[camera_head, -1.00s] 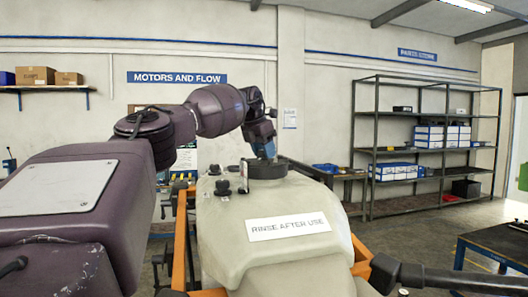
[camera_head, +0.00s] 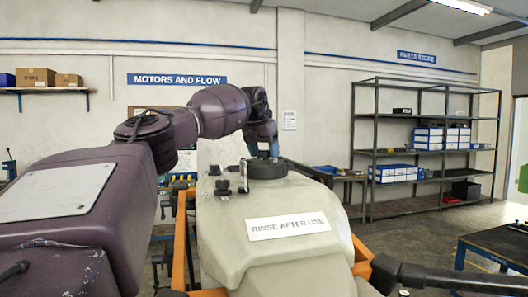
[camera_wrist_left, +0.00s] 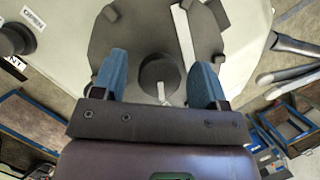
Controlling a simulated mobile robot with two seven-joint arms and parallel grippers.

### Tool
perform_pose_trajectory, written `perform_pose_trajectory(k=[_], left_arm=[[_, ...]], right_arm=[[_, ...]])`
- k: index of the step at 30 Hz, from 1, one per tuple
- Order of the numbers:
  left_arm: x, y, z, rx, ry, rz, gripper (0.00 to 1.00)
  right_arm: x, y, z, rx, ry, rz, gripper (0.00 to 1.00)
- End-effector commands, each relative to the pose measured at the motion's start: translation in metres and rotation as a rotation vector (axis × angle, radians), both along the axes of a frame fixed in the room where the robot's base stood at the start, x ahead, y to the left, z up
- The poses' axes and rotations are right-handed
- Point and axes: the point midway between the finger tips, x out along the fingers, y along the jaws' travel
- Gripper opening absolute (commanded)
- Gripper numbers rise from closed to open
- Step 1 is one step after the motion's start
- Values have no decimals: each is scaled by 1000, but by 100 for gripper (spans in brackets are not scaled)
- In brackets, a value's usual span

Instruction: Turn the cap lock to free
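The cap (camera_head: 267,170) is a dark round disc on top of the pale tank (camera_head: 300,205). In the left wrist view the cap (camera_wrist_left: 108,42) fills the upper middle, with a raised round dark knob (camera_wrist_left: 160,72) at its centre and a pale mark on the knob's near side. A light grey bar (camera_wrist_left: 184,40) runs from the cap's edge toward the knob. My left gripper (camera_wrist_left: 158,80) is open, its blue fingers on either side of the knob with gaps to both. In the head view my left gripper (camera_head: 264,147) is just above the cap. My right gripper is not in view.
Small dark knobs (camera_head: 222,186) stand on the tank left of the cap. Orange frame bars (camera_head: 180,240) flank the tank. A dark tube (camera_head: 450,278) extends at lower right. A bench (camera_head: 335,174) and shelving (camera_head: 430,150) stand behind.

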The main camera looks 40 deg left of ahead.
Motion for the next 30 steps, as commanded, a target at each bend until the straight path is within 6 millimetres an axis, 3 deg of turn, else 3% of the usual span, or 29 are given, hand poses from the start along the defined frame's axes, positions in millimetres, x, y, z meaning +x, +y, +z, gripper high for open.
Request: perform_pose_trajectory(k=[11, 24, 30], left_arm=[[-3, -1, 7, 0, -2, 0, 67], [-30, -7, 75, 0, -4, 1, 67], [-38, -9, 95, 0, -1, -1, 67]], right_arm=[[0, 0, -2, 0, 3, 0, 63], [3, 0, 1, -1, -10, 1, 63], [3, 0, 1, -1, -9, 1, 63]])
